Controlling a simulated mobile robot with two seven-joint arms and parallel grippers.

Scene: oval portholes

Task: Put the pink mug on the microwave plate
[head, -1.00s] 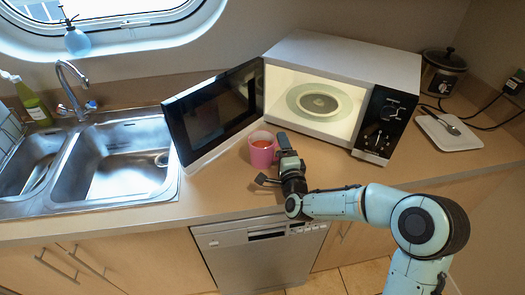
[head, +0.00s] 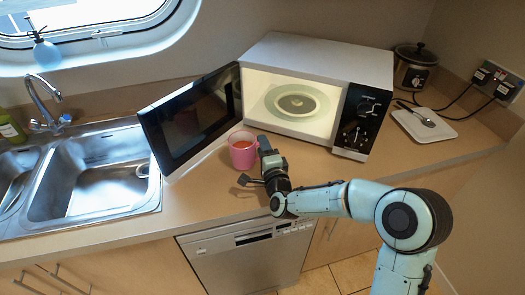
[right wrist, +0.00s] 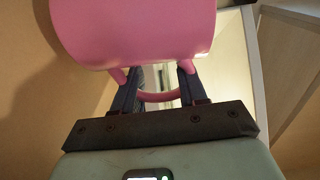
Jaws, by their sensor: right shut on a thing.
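The pink mug (head: 242,153), with reddish contents, is upright on or just above the counter in front of the open microwave (head: 322,65). The microwave plate (head: 296,103) is a round glass disc inside the lit cavity, with nothing on it. My right gripper (head: 260,150) is at the right side of the mug. In the right wrist view, the fingers (right wrist: 158,88) are shut at the mug's handle (right wrist: 158,97), and the mug's pink body (right wrist: 133,32) is just beyond them. My left gripper is not in view.
The open microwave door (head: 195,115) stands left of the mug. The sink (head: 90,175) is further left. A white tray with a spoon (head: 425,125) and a slow cooker (head: 414,68) are at the right. The counter before the microwave is otherwise clear.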

